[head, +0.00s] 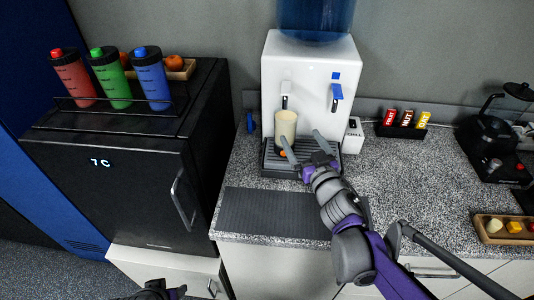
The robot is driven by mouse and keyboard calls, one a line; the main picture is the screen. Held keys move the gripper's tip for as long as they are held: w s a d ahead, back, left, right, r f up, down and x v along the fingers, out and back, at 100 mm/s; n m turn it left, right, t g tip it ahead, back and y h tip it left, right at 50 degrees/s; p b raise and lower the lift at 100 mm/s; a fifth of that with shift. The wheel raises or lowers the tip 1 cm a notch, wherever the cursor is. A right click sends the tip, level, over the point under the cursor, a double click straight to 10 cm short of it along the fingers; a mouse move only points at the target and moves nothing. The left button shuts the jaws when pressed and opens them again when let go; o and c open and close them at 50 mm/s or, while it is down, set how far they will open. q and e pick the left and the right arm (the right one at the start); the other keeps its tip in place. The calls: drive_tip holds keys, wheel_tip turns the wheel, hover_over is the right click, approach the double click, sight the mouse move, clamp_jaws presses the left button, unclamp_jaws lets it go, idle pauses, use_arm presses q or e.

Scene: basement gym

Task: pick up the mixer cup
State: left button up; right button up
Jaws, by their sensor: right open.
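The likely mixer cup is a pale cream cup (286,122), upright under the left tap of the white water dispenser (308,85). It stands at the drip tray (305,168). My right gripper (301,137) is open in front of the dispenser. The cup's base is partly hidden. Part of my left arm's end (162,290) shows at the bottom edge, and its jaws are not clear.
A black fridge (110,190) at left carries red, green and blue bottles (151,78) and a fruit tray (182,72). A dark ribbed mat (275,213) lies on the speckled counter. A bar box (402,130), black machine (492,140) and wooden tray (506,238) stand right. The counter's middle right is clear.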

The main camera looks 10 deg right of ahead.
sight(290, 122)
drive_tip(key=shift+y, duration=0.4)
drive_tip(key=w, duration=0.3)
drive_tip(key=w+a, duration=0.1)
drive_tip(key=w, duration=0.2)
drive_tip(key=shift+a+p, duration=0.2)
drive_tip(key=shift+p, duration=0.2)
drive_tip(key=shift+w+r, duration=0.1)
drive_tip(key=shift+w, duration=0.5)
drive_tip(key=w+p, duration=0.1)
drive_tip(key=w, duration=0.3)
drive_tip(key=shift+w+a, duration=0.1)
drive_tip(key=shift+a, duration=0.1)
drive_tip(key=shift+c, duration=0.3)
clamp_jaws()
